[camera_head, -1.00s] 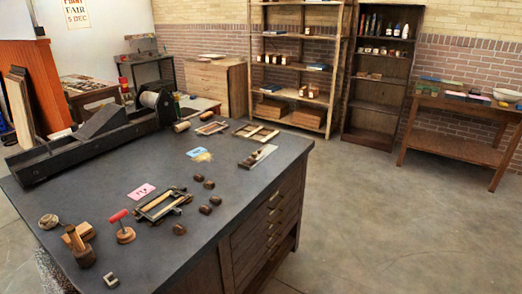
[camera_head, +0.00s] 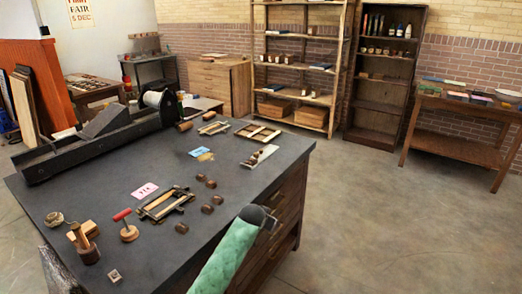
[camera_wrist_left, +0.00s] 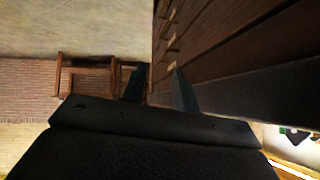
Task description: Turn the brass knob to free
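I cannot make out a brass knob for certain in either view. A small framed press-like device (camera_head: 165,203) with pale bars lies on the dark bench top, beside a pink card (camera_head: 145,190). My left arm, in a green sleeve, rises from the bottom of the head view, with its dark end beside the bench's right edge. My left gripper (camera_wrist_left: 160,88) shows in the left wrist view with its two dark fingers apart and nothing between them, close to the drawer fronts (camera_wrist_left: 205,45). My right gripper is not in view.
Several brown round pieces (camera_head: 207,209) lie right of the device. A long black press (camera_head: 100,140) fills the back left of the bench. The floor on the right is clear.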

